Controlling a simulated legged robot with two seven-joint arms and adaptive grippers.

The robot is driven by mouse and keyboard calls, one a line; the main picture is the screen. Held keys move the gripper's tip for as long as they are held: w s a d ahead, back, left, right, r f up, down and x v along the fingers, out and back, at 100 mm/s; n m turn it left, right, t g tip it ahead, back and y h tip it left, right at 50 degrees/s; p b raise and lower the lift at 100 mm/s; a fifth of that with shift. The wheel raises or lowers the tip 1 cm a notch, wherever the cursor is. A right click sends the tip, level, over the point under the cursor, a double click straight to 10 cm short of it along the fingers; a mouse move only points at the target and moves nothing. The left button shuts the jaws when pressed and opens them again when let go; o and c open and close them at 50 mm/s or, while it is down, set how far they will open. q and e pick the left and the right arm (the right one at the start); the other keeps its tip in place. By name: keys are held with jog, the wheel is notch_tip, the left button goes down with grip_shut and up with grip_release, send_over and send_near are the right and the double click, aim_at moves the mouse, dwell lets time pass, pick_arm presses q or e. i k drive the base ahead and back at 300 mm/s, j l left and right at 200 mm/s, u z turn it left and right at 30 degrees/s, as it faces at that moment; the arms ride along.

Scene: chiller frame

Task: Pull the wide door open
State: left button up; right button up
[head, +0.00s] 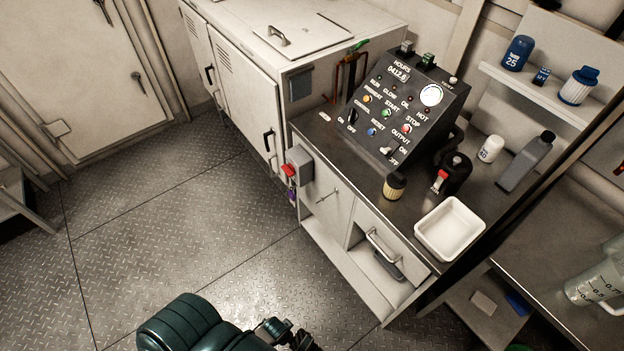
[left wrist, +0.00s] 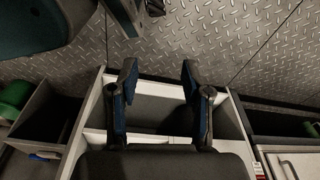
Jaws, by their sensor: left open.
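The wide door (head: 242,92) is the broad cream panel on the front of the long cabinet, with louvres near its top. It looks shut, flush with the cabinet front. Its black upright handle (head: 267,140) is at its right side. A narrower door (head: 198,45) with its own black handle is to its left. My dark teal arm shows at the bottom edge of the head view, well short of the door. In the left wrist view my left gripper (left wrist: 157,82) is open and empty, its fingers apart. The wide door is not recognisable there. My right gripper is not in view.
A grey box with a red switch (head: 291,169) sticks out just right of the door handle. The control-panel bench (head: 325,150) stands right of the cabinet, with a white tray (head: 450,228) on top. The metal floor (head: 170,220) before the doors is clear.

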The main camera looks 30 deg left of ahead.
aim_at(252, 96)
jog(key=u, duration=1.55)
